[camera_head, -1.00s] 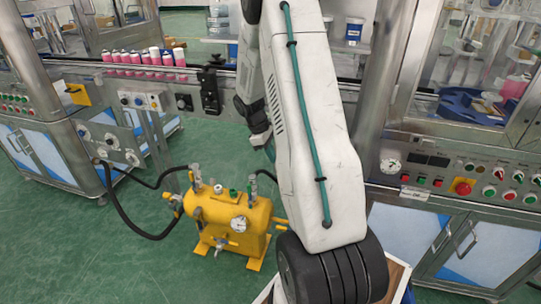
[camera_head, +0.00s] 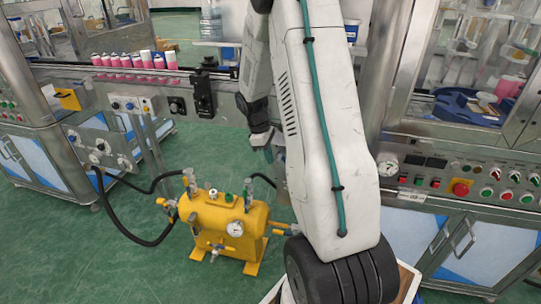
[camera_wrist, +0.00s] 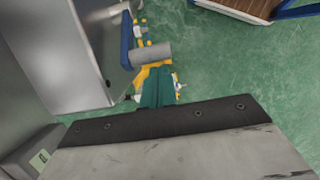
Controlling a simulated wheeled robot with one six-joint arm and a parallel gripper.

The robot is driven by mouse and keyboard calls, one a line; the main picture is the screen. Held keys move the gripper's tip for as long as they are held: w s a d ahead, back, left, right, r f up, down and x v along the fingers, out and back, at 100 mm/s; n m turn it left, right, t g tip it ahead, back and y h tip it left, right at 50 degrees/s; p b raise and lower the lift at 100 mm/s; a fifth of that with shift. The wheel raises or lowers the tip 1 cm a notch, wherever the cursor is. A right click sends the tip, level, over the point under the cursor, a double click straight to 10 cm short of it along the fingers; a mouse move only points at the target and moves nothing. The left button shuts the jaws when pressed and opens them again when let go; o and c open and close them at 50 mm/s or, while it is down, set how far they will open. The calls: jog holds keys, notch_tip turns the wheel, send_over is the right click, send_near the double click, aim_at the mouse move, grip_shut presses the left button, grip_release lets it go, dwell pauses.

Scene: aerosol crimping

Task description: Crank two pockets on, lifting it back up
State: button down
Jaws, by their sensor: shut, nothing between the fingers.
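My gripper (camera_wrist: 158,82) shows in the wrist view as teal fingers, shut and empty, pointing away from the camera. A grey cylindrical handle (camera_wrist: 152,54) lies just past the fingertips, joined to a blue bar (camera_wrist: 126,40) beside a metal cabinet side; it looks like the crank. Whether the fingers touch the handle I cannot tell. In the head view my gripper (camera_head: 268,152) is small and partly hidden by my arm, and the crank cannot be made out. A blue pocketed wheel (camera_head: 462,106) sits inside the right-hand machine.
A yellow tank unit (camera_head: 226,222) with a gauge and black hose stands on the green floor. Pink cans (camera_head: 135,61) line the conveyor at the left. A control panel (camera_head: 460,180) with buttons fronts the right machine. A wooden-topped item (camera_wrist: 240,8) is at the wrist view's top right.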

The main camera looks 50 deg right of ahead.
jog(key=w+a+r, duration=0.2)
jog(key=w+r, duration=0.2)
jog(key=r, duration=0.4)
jog(key=shift+w, duration=0.2)
